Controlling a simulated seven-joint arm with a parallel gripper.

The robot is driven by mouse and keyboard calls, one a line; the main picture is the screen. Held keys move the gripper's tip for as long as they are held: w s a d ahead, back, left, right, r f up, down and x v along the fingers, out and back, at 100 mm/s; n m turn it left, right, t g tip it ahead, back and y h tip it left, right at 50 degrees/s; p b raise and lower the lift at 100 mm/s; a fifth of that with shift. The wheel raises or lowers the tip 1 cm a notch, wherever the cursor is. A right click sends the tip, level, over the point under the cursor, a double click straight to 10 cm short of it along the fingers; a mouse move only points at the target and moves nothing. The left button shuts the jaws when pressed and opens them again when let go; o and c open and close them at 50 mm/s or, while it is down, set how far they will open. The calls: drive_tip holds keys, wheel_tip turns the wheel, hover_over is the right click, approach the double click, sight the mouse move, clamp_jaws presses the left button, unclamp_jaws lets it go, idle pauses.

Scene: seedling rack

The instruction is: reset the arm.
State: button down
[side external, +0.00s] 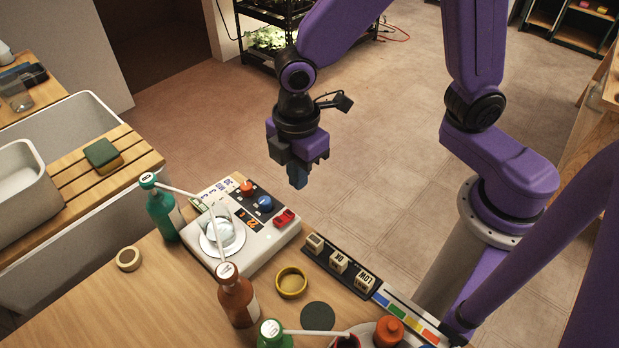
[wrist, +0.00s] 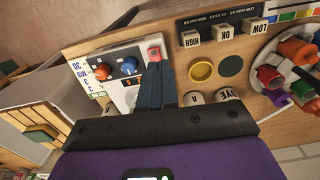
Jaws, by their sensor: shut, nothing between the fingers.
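My gripper (side external: 298,180) hangs in the air above the far edge of the wooden table in the side view, pointing down. Its dark fingers (wrist: 157,93) are together in the wrist view, with nothing between them. The white instrument (side external: 270,240) with red and blue knobs stands on the table below and to the left of the gripper in the side view, apart from it. In the wrist view the instrument (wrist: 88,67) shows behind and left of the fingers, which hide part of it.
A green bottle (side external: 161,213) and a brown bottle (side external: 237,300) with long spouts stand near the instrument. A black rail (side external: 317,258) holds the HIGH, OK and LOW blocks. A yellow ring dish (side external: 291,283) and dark disc (side external: 318,316) lie nearby. Air around the gripper is clear.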

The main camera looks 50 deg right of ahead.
drive_tip(key=s+d+r+m, duration=0.2)
drive_tip(key=s+d+r, duration=0.1)
drive_tip(key=s+d, duration=0.4)
drive_tip(key=s+d+r+m, duration=0.2)
drive_tip(key=s+d+r, duration=0.1)
drive_tip(key=s+d, duration=0.4)
drive_tip(key=shift+d+m, duration=0.4)
drive_tip(key=shift+d, duration=0.35)
